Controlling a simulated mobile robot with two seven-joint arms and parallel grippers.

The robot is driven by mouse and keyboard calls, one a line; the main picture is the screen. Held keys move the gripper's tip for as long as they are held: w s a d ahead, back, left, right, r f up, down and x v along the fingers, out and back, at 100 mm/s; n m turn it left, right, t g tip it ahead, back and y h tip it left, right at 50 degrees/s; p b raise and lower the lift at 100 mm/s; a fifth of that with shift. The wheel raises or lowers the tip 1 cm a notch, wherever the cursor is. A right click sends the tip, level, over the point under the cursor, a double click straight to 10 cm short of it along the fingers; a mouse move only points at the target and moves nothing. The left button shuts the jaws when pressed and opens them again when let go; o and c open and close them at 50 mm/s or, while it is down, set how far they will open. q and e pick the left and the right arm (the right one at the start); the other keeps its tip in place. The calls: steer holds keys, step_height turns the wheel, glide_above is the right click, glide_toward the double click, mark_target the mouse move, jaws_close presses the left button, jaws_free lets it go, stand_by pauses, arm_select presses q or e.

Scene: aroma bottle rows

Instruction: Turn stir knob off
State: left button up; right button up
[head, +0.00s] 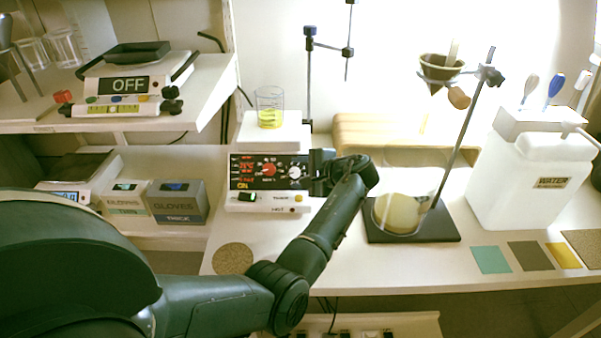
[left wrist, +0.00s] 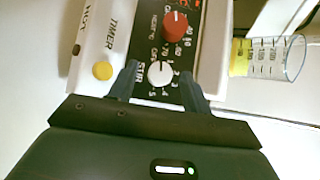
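The stirrer hotplate (head: 270,200) stands on the bench with its dark control panel facing me. The white STIR knob (left wrist: 160,72) is on the panel, beside the red knob (left wrist: 176,25); in the head view the white knob (head: 294,172) is just left of my gripper. My left gripper (head: 316,172) is at the panel's right side. In the left wrist view its two fingers are apart, one on each side of the white knob, with gaps between. My right gripper is not in view.
A beaker of yellow liquid (head: 270,108) stands on the hotplate's top. To the right are a flask (head: 400,212) on a dark stand base and a white water container (head: 530,175). Glove boxes (head: 178,202) are at left. A round cork mat (head: 233,258) lies in front.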

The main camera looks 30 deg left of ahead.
arm_select(q)
steer(key=v, duration=1.3)
stand_by(0.4)
